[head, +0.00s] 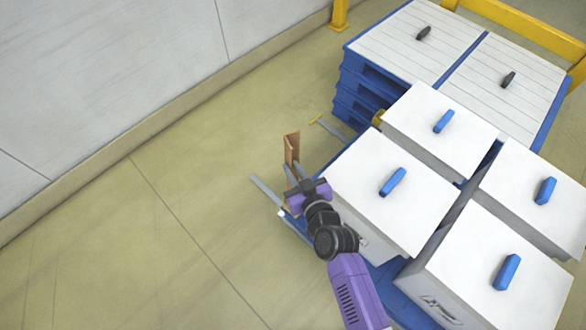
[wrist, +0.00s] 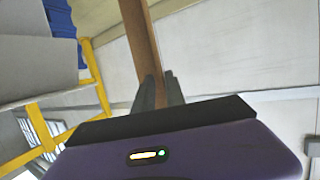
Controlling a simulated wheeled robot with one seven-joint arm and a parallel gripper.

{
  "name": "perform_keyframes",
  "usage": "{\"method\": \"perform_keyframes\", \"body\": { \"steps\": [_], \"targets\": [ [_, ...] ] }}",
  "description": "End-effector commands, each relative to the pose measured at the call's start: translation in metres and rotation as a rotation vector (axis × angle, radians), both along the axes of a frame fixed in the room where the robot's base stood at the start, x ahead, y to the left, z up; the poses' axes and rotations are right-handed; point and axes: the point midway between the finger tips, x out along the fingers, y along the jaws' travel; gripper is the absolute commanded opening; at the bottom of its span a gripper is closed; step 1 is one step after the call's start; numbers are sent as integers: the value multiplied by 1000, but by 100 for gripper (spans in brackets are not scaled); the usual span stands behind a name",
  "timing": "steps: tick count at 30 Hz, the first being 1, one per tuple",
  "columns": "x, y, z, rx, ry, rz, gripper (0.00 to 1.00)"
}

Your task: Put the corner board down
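The corner board (head: 291,150) is a brown, angled strip. In the wrist view the corner board (wrist: 140,35) runs down between the two grey fingertips (wrist: 158,92). My gripper hides its middle, and I cannot tell whether its lower end touches anything.
Several white boxes with blue handles stand on a blue pallet (head: 387,284). Grey forks (head: 267,191) stick out at its left. Slatted white lids (head: 410,40) on stacked blue pallets stand behind, by a yellow rail (head: 520,22). The floor (head: 130,230) at left is clear up to the wall.

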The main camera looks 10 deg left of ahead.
Motion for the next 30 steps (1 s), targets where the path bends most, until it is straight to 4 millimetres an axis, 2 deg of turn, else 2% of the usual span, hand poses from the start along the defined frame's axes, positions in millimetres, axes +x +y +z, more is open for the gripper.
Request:
{"method": "perform_keyframes", "body": {
  "steps": [14,30],
  "targets": [
    [-1,-1,6,0,1,0,26],
    [-84,-47,32,-1,2,1,26]
  ]
}}
